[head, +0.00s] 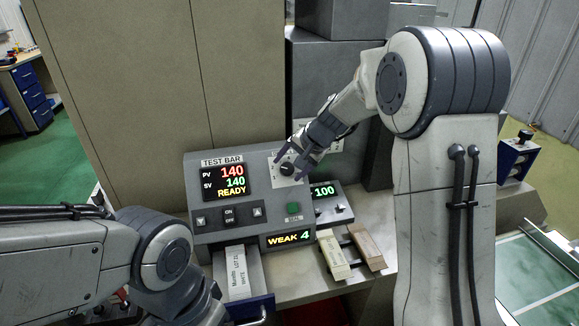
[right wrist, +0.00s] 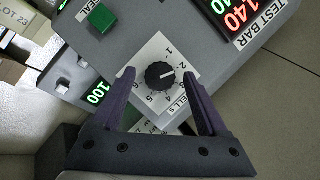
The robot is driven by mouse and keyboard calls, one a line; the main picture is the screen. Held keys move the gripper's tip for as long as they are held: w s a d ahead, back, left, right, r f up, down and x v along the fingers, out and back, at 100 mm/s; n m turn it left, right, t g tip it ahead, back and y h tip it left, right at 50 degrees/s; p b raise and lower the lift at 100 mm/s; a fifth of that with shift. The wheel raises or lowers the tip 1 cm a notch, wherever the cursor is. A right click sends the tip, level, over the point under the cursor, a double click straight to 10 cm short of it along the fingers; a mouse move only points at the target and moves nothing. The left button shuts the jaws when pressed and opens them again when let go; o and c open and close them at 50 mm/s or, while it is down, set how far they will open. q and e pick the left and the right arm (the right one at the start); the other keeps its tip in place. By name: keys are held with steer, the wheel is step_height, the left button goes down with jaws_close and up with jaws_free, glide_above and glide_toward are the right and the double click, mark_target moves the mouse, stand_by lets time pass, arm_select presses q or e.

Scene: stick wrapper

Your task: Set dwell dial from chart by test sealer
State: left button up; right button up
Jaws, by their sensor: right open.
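The test sealer (head: 206,238) is a grey console with a lit TEST BAR display (head: 223,181) reading PV 140, SV 140, READY. Its lower display (head: 288,238) reads WEAK 4. The black dwell dial (right wrist: 160,76) sits on a white numbered plate (right wrist: 150,51); its white mark points between 2 and 3. My right gripper (right wrist: 158,77) is open, with its fingers on either side of the dial; contact cannot be told. In the head view it partly covers the dial. A white card (head: 337,145) behind it is mostly hidden and unreadable. My left gripper is out of view.
A green seal button (head: 293,208) is beside the dial. Two wrapped sticks (head: 333,256) (head: 367,248) lie to the right, near a unit reading 100 (head: 325,191). Tall cabinets (head: 130,90) stand behind.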

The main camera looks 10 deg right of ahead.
steer(key=v, duration=1)
steer(key=shift+b, duration=0.45)
steer(key=shift+r, duration=0.15)
steer(key=s+a+f+n+g, duration=0.2)
steer(key=s+a+f+n, duration=0.15)
steer(key=s+a, duration=0.5)
steer(key=s+a+f+n+g+h, duration=0.1)
steer(key=s+n, duration=0.3)
steer(key=s, duration=0.4)
steer(key=s+a+f+n+g+h, duration=0.1)
steer(key=s+a+f+n, duration=0.2)
steer(key=s, duration=0.5)
steer(key=s+a+f+n+g, duration=0.2)
steer(key=s+f+n, duration=0.2)
steer(key=s, duration=0.4)
steer(key=shift+s+n+h, duration=0.3)
steer(key=shift+n+h, duration=0.1)
steer(key=shift+n, duration=0.25)
